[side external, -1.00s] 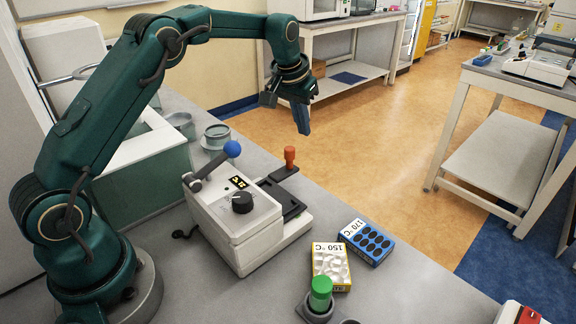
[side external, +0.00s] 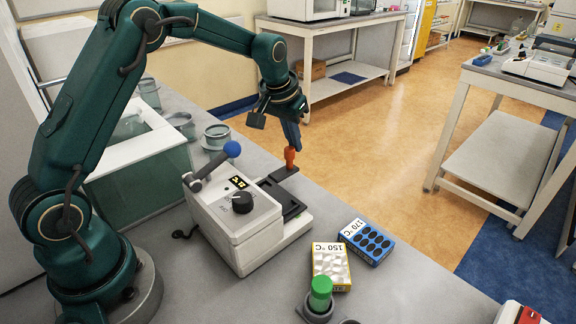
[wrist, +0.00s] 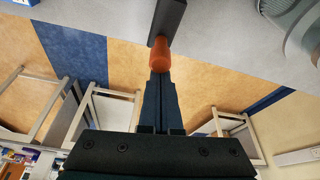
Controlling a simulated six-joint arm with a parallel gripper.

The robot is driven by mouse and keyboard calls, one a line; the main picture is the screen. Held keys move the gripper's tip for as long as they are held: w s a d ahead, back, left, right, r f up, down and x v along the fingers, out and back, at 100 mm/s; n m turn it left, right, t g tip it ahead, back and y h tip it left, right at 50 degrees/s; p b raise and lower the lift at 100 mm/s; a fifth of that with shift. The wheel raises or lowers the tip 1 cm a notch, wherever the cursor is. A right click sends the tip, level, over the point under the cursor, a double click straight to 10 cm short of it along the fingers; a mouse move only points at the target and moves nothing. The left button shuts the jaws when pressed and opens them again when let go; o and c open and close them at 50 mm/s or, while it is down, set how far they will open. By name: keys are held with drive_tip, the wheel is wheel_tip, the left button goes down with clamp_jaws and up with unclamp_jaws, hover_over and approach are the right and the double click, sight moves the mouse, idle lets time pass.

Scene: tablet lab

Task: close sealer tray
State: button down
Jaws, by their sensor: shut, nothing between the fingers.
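The sealer (side external: 236,217) is a white box on the grey bench, with a black dial and a lever with a blue ball knob (side external: 232,149). Its dark tray (side external: 290,205) sticks out at the back right, with an orange handle (side external: 290,157) standing upright at its outer end. My gripper (side external: 296,147) is shut and empty, its fingertips pointing down just behind the orange handle. In the wrist view the orange handle (wrist: 160,55) shows right at the fingertips. Whether they touch it, I cannot tell.
A yellow 150 °C blister pack (side external: 332,265) and a blue 170 °C one (side external: 367,242) lie right of the sealer. A green-capped bottle (side external: 320,292) stands in front. Round containers (side external: 216,136) stand behind it. The bench edge runs close beyond the tray.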

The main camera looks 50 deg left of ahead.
drive_tip(key=shift+s, duration=0.1)
hover_over(265, 180)
drive_tip(key=w, duration=0.1)
drive_tip(key=shift+w+a, duration=0.15)
drive_tip(key=shift+a, duration=0.15)
drive_tip(key=shift+s+f, duration=0.1)
drive_tip(key=shift+s, duration=0.45)
